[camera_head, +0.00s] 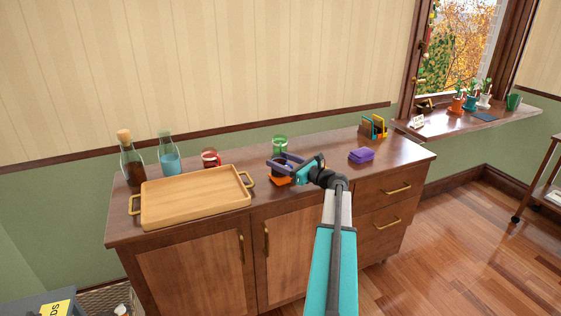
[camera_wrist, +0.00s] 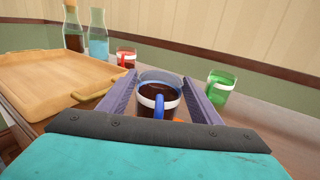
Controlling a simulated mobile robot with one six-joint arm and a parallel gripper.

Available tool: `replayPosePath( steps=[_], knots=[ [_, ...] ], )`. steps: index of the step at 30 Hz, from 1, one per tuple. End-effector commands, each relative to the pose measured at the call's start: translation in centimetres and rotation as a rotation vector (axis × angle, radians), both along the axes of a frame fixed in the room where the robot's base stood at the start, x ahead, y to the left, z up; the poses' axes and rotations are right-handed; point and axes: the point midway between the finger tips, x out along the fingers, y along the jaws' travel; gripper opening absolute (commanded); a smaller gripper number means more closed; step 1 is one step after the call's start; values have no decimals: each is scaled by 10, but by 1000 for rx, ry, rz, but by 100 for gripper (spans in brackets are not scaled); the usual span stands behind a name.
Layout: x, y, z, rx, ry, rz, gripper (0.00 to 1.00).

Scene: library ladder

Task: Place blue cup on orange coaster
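The blue cup (camera_wrist: 158,98) is a dark-filled mug with a white band and a blue handle turned toward my wrist. My gripper (camera_wrist: 160,85) has one purple finger on each side of it, and the cup fills the space between the fingertips. In the head view my gripper (camera_head: 285,163) is over the sideboard and largely covers the cup. The orange coaster (camera_head: 280,180) shows just under the gripper, and a sliver of orange (camera_wrist: 178,119) shows by the cup's base. I cannot tell whether the cup touches it.
A wooden tray (camera_head: 195,208) with brass handles lies to the left. A red cup (camera_head: 211,158), a green cup (camera_head: 280,144) and two bottles (camera_head: 168,155) stand behind. A purple stack (camera_head: 361,155) and a holder (camera_head: 373,128) are to the right. The sideboard top (camera_head: 325,150) has free room right of the green cup.

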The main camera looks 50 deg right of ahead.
Motion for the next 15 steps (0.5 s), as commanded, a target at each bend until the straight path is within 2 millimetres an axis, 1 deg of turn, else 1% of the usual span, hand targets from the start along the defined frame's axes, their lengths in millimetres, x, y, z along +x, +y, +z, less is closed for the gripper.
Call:
replayPosePath(
  steps=[13, 15],
  knots=[
    [0, 0, 3, -1, 0, 0, 66],
    [-3, 0, 3, -1, 0, 0, 66]
  ],
)
